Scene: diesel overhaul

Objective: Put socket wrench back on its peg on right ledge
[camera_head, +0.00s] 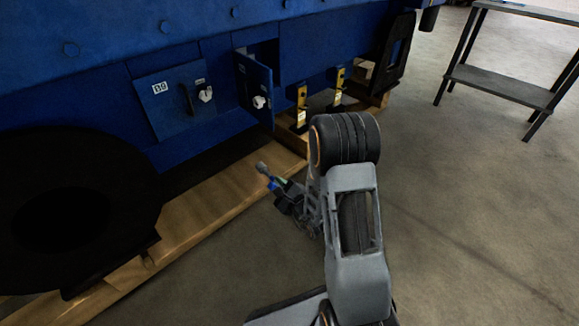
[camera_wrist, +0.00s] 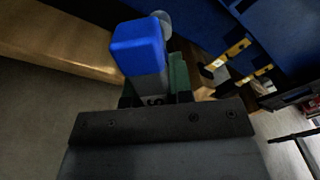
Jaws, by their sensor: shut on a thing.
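My gripper (camera_head: 283,190) is shut on a tool with a blue end and a grey body, which I take to be the socket wrench (camera_wrist: 138,48). A round grey end shows behind the blue part in the wrist view, and at the tool's tip in the head view (camera_head: 262,168). The gripper (camera_wrist: 155,88) hides the tool's lower part. It holds the tool in the air, in front of the wooden beam and apart from the blue machine. Two yellow-and-black brackets (camera_head: 301,106) (camera_head: 338,86) stand to the upper right of the gripper. I cannot make out a peg or which ledge is meant.
The blue machine (camera_head: 210,50) fills the upper left, with an open panel door (camera_head: 255,90) near the brackets. A wooden beam (camera_head: 215,190) runs below it. A large black disc (camera_head: 120,165) stands left. A dark table (camera_head: 500,84) stands upper right. The floor right of my arm is clear.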

